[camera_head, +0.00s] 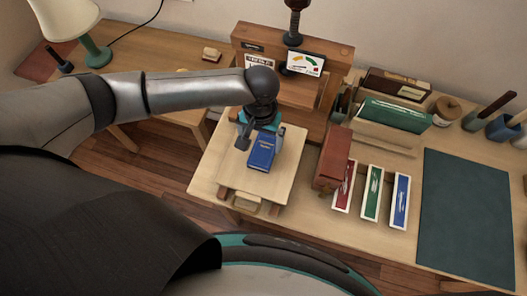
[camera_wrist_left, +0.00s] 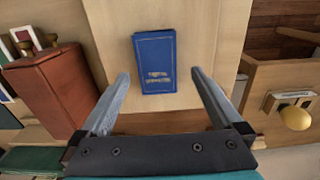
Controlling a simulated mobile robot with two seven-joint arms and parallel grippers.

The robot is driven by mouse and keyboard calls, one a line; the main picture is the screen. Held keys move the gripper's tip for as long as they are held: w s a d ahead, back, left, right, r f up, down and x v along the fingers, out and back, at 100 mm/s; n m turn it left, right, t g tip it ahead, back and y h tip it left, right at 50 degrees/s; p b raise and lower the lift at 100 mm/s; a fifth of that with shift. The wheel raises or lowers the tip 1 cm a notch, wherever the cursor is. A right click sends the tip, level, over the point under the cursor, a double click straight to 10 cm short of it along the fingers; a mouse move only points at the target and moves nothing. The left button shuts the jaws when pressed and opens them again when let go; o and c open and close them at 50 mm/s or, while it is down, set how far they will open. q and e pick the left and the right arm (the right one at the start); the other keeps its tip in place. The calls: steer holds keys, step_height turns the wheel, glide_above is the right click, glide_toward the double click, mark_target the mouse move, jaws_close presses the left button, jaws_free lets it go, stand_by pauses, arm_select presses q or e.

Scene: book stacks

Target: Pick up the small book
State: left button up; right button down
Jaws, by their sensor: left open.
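The small book (camera_head: 262,150) is blue with gold lettering on its cover. It lies flat on a light wooden board (camera_head: 236,178) near the middle of the head view. In the left wrist view the small book (camera_wrist_left: 155,62) lies just beyond and between the fingertips. My left gripper (camera_head: 252,135) is above the far end of the book, pointing down. In the left wrist view my left gripper (camera_wrist_left: 160,80) has its fingers spread wide, with nothing between them held. The right gripper is not in view.
A reddish-brown box (camera_head: 332,160) stands right of the board, near red, green and blue trays (camera_head: 371,193). A wooden press-like frame (camera_head: 328,95) with a gauge stands behind. A dark mat (camera_head: 465,215) lies at far right. A lamp (camera_head: 70,25) stands back left.

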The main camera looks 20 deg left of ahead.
mark_target(264, 150)
arm_select(q)
steer(key=shift+w+d+f+b, duration=0.15)
steer(key=shift+f+b, duration=0.2)
steer(key=shift+f, duration=1)
steer(key=shift+w+d+f+b, duration=0.1)
steer(key=shift+f+b, duration=0.25)
steer(key=shift+f, duration=0.95)
steer(key=shift+c, duration=0.2)
steer(key=c, duration=1.2)
steer(key=shift+c, duration=0.4)
steer(key=shift+r, duration=0.15)
